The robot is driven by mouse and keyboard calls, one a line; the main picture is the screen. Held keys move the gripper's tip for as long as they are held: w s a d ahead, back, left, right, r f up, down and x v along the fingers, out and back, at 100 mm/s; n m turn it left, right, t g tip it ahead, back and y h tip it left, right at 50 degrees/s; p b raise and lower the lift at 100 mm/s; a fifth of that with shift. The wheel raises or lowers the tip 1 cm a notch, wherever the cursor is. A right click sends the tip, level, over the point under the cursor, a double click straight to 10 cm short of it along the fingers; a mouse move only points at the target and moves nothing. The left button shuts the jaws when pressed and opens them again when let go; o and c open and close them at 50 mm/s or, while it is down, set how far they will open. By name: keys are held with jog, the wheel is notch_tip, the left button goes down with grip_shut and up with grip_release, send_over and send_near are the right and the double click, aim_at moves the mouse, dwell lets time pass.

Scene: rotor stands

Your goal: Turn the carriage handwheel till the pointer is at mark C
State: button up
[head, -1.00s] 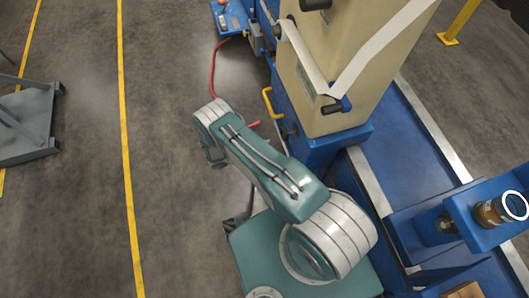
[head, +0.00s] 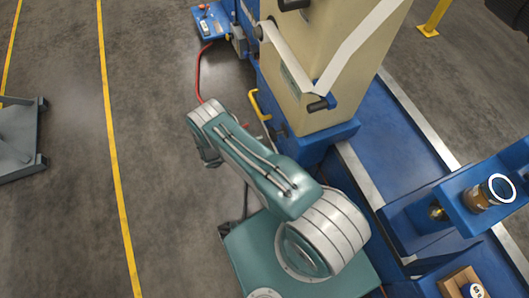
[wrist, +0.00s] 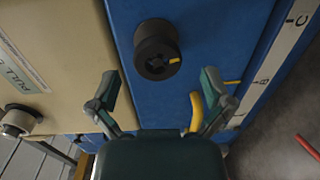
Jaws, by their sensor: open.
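In the wrist view a black round knob (wrist: 157,50) with a yellow mark on its face stands out from the blue panel (wrist: 200,35). It looks like the handwheel. To its right runs a pale scale strip (wrist: 281,52) with C near the top and B lower down. A short yellow mark (wrist: 232,82), perhaps the pointer, lies beside the strip close to B. My gripper (wrist: 160,92) is open and empty. Its two fingers stand apart below the knob, not touching it. In the head view my arm hides the knob and scale.
A yellow handle (wrist: 195,110) shows by the right finger, and also on the blue base in the head view (head: 258,105). A cream panel marked PULL (wrist: 50,60) is at left. A red hose (head: 199,75) lies on the floor. Open floor is left of my arm.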

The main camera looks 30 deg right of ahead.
jog(key=shift+w, duration=1)
grip_shut()
jog(key=s+m, duration=0.1)
jog(key=s, duration=0.1)
jog(key=s+d+m, duration=0.1)
jog(key=s, duration=0.1)
jog(key=shift+s+d+r+m+g, duration=0.1)
jog(key=shift+d+m+g, duration=0.05)
jog(key=shift+m+g, duration=0.15)
jog(key=shift+s+m, duration=0.15)
jog(key=shift+m, duration=0.45)
jog(key=shift+s+m, duration=0.2)
jog(key=shift+m, duration=0.2)
